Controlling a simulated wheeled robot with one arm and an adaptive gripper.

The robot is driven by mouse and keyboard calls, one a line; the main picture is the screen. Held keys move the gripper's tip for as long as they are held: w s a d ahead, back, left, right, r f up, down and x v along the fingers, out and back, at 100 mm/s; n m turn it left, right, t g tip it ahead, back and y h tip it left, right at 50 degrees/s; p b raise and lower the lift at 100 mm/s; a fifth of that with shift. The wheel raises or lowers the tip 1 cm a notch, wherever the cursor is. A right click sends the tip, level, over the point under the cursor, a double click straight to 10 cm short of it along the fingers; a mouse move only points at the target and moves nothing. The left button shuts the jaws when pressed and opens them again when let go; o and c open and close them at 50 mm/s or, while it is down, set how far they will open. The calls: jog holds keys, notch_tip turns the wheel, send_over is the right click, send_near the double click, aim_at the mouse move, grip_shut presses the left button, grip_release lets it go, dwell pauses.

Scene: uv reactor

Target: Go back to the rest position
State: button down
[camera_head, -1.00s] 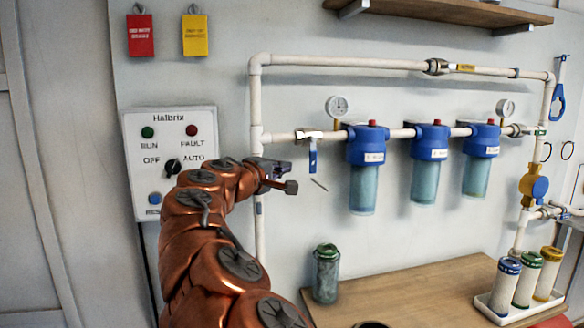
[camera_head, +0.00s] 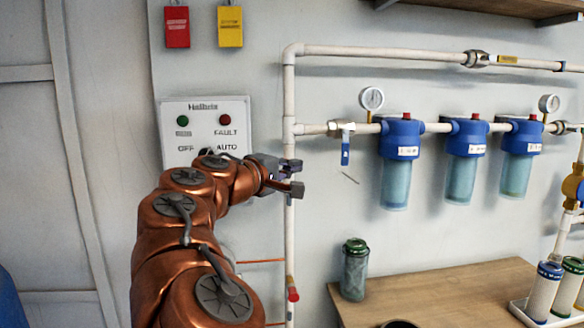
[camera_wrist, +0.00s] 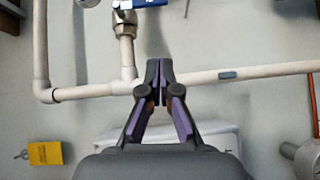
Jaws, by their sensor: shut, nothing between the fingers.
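My gripper (camera_head: 292,178) is at the end of my copper-coloured arm, in front of the white vertical pipe (camera_head: 290,228) and right of the control panel (camera_head: 180,118). In the wrist view my gripper (camera_wrist: 158,68) has its fingertips together, with nothing between them. The pipe (camera_wrist: 75,92) shows beyond the fingers in that view. My arm hides the lower part of the panel, including most of its selector knob.
Three blue-capped filters (camera_head: 397,165) hang on the pipe at right, near a blue-handled valve (camera_head: 345,148). A wooden bench (camera_head: 450,292) bears a green-topped canister (camera_head: 354,270) and a white tray (camera_head: 530,312). Red (camera_head: 177,27) and yellow (camera_head: 230,27) tags hang above the panel.

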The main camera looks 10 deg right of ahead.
jog(key=s+d+m+g+p, duration=0.1)
jog(key=s+d+m+g, duration=0.25)
jog(key=d, duration=0.45)
jog(key=s+d+m+g+p, duration=0.1)
jog(key=s+d+m+g, duration=0.1)
jog(key=s+d, duration=0.4)
jog(key=s+d+f+m+g+y+p, duration=0.1)
jog(key=s+d+f+m+g+y, duration=0.2)
jog(key=s+d+f, duration=0.6)
jog(key=s+a+f+g+y+p, duration=0.2)
jog(key=s+a+f, duration=0.4)
jog(key=s+f, duration=0.3)
jog(key=s+a+f+g+y+p, duration=0.1)
jog(key=s+a+f+g+y, duration=0.3)
jog(key=s+f, duration=0.6)
jog(key=s+a+y, duration=0.2)
jog(key=s, duration=0.4)
jog(key=shift+s+a+y+p, duration=0.3)
jog(key=shift+a+y+p, duration=0.05)
jog(key=shift+y, duration=0.05)
